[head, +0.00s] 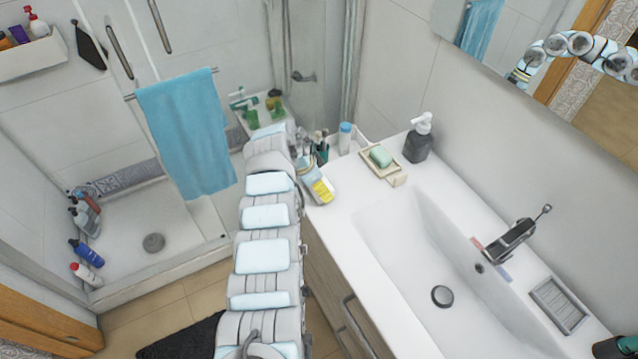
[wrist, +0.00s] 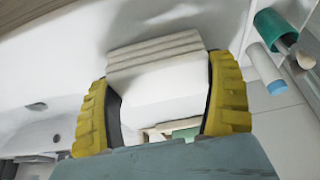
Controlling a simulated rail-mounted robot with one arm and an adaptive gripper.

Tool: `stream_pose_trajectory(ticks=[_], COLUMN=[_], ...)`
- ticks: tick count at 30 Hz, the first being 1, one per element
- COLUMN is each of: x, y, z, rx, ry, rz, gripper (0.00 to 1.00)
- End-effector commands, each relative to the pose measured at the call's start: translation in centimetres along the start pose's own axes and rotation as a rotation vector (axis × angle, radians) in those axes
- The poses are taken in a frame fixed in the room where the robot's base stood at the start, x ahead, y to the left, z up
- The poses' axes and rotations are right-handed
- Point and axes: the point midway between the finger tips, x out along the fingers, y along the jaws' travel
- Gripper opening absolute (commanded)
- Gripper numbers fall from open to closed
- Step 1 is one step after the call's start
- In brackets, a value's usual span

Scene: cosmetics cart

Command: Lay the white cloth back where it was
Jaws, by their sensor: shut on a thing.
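The white cloth (wrist: 158,72) is folded in layers and sits between the two yellow fingers of my gripper (wrist: 160,88) in the wrist view. My gripper is shut on it. In the head view my gripper (head: 322,190) is at the left end of the white counter, in front of the soap dish. The cloth cannot be made out clearly there, as my arm and gripper cover that spot. I cannot tell whether the cloth touches the counter.
A soap dish with green soap (head: 381,157), a dark pump bottle (head: 418,142), a blue-capped bottle (head: 345,138) and a brush cup (head: 321,152) stand near my gripper. The sink basin (head: 420,250) lies to the right. A blue towel (head: 187,130) hangs at left.

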Motion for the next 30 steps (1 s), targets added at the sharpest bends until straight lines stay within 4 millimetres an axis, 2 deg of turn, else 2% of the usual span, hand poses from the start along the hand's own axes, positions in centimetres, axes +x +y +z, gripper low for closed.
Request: stream_pose_trajectory(ticks=[11, 12, 13, 25, 30], x=[0.4, 0.3, 0.2, -0.2, -1.5], y=[0.0, 0.0, 0.0, -0.1, -0.2], z=[0.1, 0.1, 0.1, 0.0, 0.0], rx=[0.001, 0.001, 0.001, 0.001, 0.001], ry=[0.0, 0.0, 0.0, 0.0, 0.003], rz=[-0.001, -0.001, -0.001, -0.001, -0.005], gripper=[0.49, 0.95, 1.0, 1.0, 1.0])
